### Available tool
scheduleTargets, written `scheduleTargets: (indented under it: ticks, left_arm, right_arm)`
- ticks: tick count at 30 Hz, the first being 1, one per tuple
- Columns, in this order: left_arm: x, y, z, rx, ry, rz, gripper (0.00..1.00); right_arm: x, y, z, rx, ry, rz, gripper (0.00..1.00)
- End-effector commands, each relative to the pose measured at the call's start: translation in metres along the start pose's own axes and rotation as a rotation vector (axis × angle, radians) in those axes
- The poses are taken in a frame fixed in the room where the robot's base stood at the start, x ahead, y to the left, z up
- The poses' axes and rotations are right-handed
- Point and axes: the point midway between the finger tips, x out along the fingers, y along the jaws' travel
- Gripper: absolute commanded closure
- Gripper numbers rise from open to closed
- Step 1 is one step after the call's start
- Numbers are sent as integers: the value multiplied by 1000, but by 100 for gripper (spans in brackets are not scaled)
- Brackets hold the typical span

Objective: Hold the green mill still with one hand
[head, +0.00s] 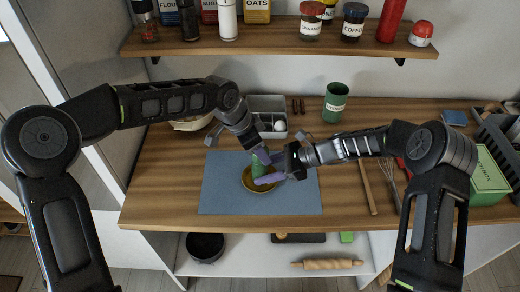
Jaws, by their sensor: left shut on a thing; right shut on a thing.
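The green mill (256,168) stands over a small yellow-brown dish (249,186) on a blue-grey mat (222,190). My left gripper (263,158) reaches down from above and is shut on the mill's upper part. My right gripper (272,179) comes in from the right, with its purple fingers low against the mill. It is shut on the mill's lower part, as far as I can tell. The fingers of both grippers hide much of the mill.
A grey divided box (267,103) and a green labelled can (336,102) stand at the back of the wooden counter (165,190). A whisk (389,180) and a green box (489,178) lie to the right. A shelf (270,42) with jars hangs above.

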Motion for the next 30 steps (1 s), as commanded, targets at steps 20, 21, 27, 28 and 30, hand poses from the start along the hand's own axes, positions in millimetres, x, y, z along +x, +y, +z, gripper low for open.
scheduleTargets:
  ticks: [20,21,27,28,30]
  left_arm:
    - [1,-1,0,582,-3,242,97]
    - [1,-2,0,611,-2,253,97]
    - [1,-1,0,729,-3,301,97]
    - [1,-1,1,741,-3,307,97]
    - [1,-1,1,765,-3,317,97]
  right_arm:
    - [-1,0,-1,0,2,-2,90]
    - [-1,0,-1,0,2,-2,90]
    - [-1,0,-1,0,2,-1,90]
    - [-1,0,-1,0,1,-1,90]
    - [-1,0,-1,0,1,-1,90]
